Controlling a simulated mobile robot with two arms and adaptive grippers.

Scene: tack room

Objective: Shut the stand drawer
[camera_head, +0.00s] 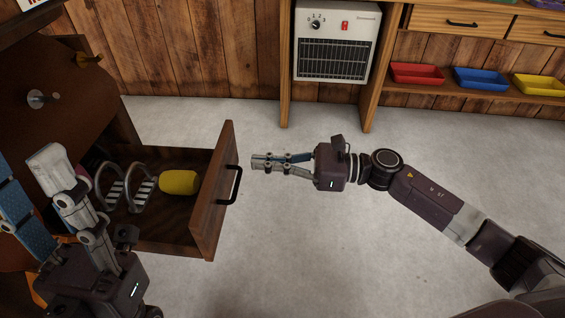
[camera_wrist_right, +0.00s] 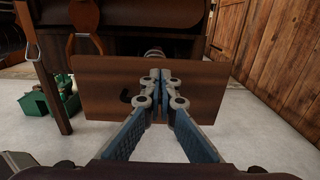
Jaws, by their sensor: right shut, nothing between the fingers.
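The stand drawer (camera_head: 213,190) is pulled well out of the dark wooden stand (camera_head: 60,85) at the left of the head view. Its front bears a black handle (camera_head: 236,186). Inside lie metal stirrups (camera_head: 128,184) and a yellow object (camera_head: 180,182). My right gripper (camera_head: 254,162) is shut and empty, just right of the drawer front, pointing at it near the handle; in the picture a small gap shows. In the right wrist view the drawer front (camera_wrist_right: 95,90) stands ahead of the shut fingers (camera_wrist_right: 160,75). My left gripper (camera_head: 25,185) is open in front of the stand, partly hiding it.
A white heater (camera_head: 336,42) and a wooden bench with red (camera_head: 417,75), blue (camera_head: 480,79) and yellow (camera_head: 540,85) trays stand along the back wall. Green items (camera_wrist_right: 45,100) lie on the floor in the wrist view. The grey floor right of the drawer is clear.

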